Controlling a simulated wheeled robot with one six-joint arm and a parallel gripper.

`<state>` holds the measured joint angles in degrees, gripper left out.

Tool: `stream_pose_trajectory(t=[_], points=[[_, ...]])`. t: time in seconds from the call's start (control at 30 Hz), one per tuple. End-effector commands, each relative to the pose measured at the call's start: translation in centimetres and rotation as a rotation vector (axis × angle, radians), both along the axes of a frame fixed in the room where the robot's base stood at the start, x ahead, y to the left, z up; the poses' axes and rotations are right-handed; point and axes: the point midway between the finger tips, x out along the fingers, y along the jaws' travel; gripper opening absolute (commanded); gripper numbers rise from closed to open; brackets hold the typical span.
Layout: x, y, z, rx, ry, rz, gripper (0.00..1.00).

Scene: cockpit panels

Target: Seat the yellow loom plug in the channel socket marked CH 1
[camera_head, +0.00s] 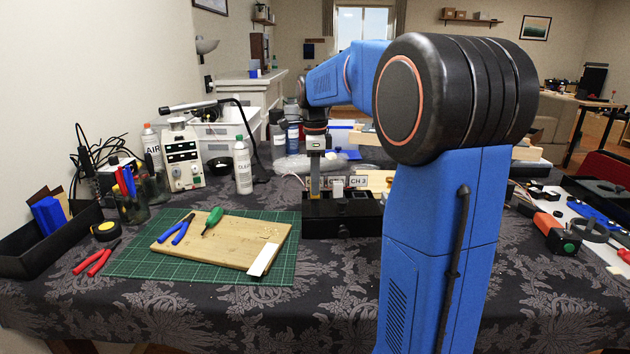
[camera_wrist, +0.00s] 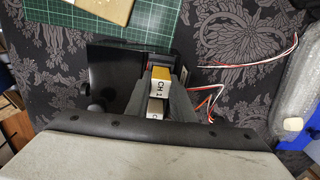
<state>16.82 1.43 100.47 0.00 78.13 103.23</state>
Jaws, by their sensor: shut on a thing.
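My gripper (camera_head: 314,172) points down over the left end of the black socket block (camera_head: 342,222). It is shut on the yellow loom plug (camera_head: 315,186), and the plug's lower end is at the block's top. I cannot tell whether it is inside a socket. In the wrist view the yellow plug (camera_wrist: 161,75) shows between the gripper fingers (camera_wrist: 163,95), beside the dark block (camera_wrist: 112,72). Lettering that looks like CH 1 is seen just below the yellow top. The CH 3 label (camera_head: 357,181) is readable behind the block; the labels left of it are partly hidden.
A green cutting mat (camera_head: 130,262) with a wooden board (camera_head: 225,243) and hand tools lies left of the block. Red and white wires (camera_wrist: 215,98) lie right of the gripper in the wrist view. Clear cloth lies before the block.

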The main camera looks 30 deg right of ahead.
Motion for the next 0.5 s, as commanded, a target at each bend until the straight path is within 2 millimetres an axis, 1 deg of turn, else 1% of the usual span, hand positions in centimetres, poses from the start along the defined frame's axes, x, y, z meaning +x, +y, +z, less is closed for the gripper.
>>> stream_pose_trajectory(t=[0.5], points=[[0.02, -0.01, -1.04, -0.001, -0.001, 0.0, 0.0]])
